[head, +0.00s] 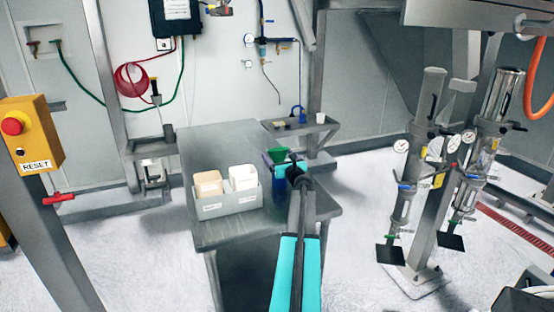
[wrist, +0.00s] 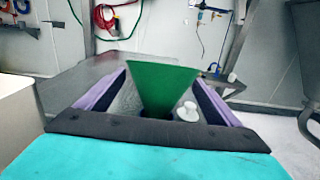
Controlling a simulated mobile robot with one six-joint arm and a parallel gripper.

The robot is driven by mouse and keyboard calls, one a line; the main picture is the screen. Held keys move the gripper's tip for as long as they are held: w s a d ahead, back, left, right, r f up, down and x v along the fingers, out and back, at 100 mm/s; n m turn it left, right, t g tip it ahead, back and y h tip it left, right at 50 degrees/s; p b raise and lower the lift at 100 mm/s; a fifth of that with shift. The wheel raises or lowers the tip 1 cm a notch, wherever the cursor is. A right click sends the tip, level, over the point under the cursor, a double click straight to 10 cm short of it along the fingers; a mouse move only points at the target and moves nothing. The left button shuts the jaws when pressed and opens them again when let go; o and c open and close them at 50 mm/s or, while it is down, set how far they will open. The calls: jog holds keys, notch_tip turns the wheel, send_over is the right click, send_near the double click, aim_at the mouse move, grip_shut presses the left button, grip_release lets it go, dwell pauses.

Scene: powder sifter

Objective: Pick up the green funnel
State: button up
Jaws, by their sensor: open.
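The green funnel (head: 277,154) is near the right side of the grey metal table (head: 225,236), just beyond my gripper (head: 288,166). In the wrist view the funnel (wrist: 162,86) stands upright, wide end up, between the two spread fingers of my gripper (wrist: 160,78). The jaws are open, with a visible gap between the funnel and the left finger. The funnel's lower end is hidden behind the dark gripper edge. A blue object (head: 279,186) shows below the funnel in the head view, partly hidden by my arm.
A grey bin (head: 228,205) with a tan and a white container stands left of the funnel. A white knob-like object (wrist: 187,111) is close on the funnel's right. A small wall shelf (head: 300,126) is behind. The table's left rear surface is clear.

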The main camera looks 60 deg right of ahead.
dwell(0.3)
jog(key=c, duration=1.2)
jog(key=shift+r, duration=0.1)
jog(key=shift+r, duration=1.6)
jog(key=a+b+v, duration=0.1)
jog(key=v, duration=0.7)
jog(key=w+a+r+b+v, duration=0.1)
jog(key=b+v, duration=0.1)
jog(key=v, duration=0.5)
jog(key=shift+a+r, duration=0.35)
jog(key=shift+s, duration=0.1)
